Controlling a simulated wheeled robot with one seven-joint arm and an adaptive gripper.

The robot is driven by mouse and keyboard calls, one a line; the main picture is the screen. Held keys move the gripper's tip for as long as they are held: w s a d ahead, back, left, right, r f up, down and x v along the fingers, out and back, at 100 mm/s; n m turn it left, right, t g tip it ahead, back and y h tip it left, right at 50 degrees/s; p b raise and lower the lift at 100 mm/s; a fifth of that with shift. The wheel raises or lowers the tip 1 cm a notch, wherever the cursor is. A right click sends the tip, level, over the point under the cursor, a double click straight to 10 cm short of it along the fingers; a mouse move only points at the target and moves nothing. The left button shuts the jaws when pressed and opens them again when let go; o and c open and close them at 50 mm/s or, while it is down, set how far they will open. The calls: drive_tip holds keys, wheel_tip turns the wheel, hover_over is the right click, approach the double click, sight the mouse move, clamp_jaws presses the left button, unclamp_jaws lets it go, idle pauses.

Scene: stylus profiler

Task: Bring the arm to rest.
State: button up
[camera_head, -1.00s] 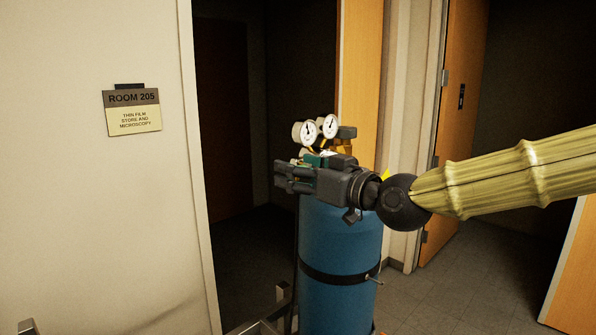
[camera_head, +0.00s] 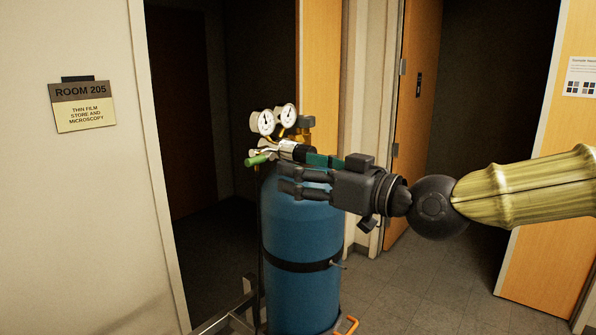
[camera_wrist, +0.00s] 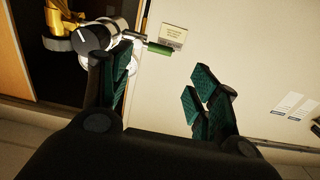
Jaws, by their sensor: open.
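My gripper (camera_head: 290,180) is at the end of my arm, which comes in from the right in the head view with a yellowish ribbed sleeve. It points left, in front of the upper part of a blue gas cylinder (camera_head: 300,235) in the picture. In the wrist view my gripper (camera_wrist: 158,88) has its two green-padded fingers spread wide apart with nothing between them. The cylinder's regulator with two round gauges (camera_head: 277,120) shows just above the gripper. I cannot tell whether the gripper touches the cylinder.
A Room 205 sign (camera_head: 83,105) hangs on the pale wall at left. A dark doorway (camera_head: 190,130) lies behind the cylinder. A wooden door (camera_head: 412,120) stands at centre right. Bare floor (camera_head: 400,280) shows to the right of the cylinder, which stands on a metal-framed cart (camera_head: 232,318).

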drive_tip(key=s+d+f+m+g+h+b, duration=0.1)
drive_tip(key=d+f+m+h, duration=0.1)
drive_tip(key=f, duration=1.4)
drive_tip(key=s+d+f+m+g+h+b, duration=0.1)
drive_tip(key=f+m+g+h, duration=0.15)
drive_tip(key=f, duration=1.25)
drive_tip(key=d+f+m+h+b, duration=0.1)
drive_tip(key=d+f+m+h, duration=0.15)
drive_tip(key=f, duration=1.35)
drive_tip(key=s+d+f+m+g+h+b, duration=0.1)
drive_tip(key=s+d+f, duration=0.2)
drive_tip(key=s+f, duration=0.35)
drive_tip(key=s+d+f+m+g+h+b, duration=0.1)
drive_tip(key=s+d+f+h, duration=0.15)
drive_tip(key=f, duration=0.65)
drive_tip(key=s+d+f+m+g+h+b, duration=0.1)
drive_tip(key=s+d+f+g, duration=0.1)
drive_tip(key=s+d+f, duration=0.4)
drive_tip(key=s+d+f+g+h, duration=0.1)
drive_tip(key=s+d+f, duration=0.3)
drive_tip(key=s+f, duration=0.2)
drive_tip(key=s+d+f+m+g+h+b, duration=0.1)
drive_tip(key=s+d+f+h, duration=0.1)
drive_tip(key=s+d+f, duration=0.3)
drive_tip(key=s+f, duration=0.1)
drive_tip(key=s, duration=0.2)
drive_tip(key=shift+s+d+m, duration=0.25)
drive_tip(key=shift+d+m, duration=0.05)
drive_tip(key=shift+f+g+h, duration=0.1)
drive_tip(key=shift+g+h, duration=0.15)
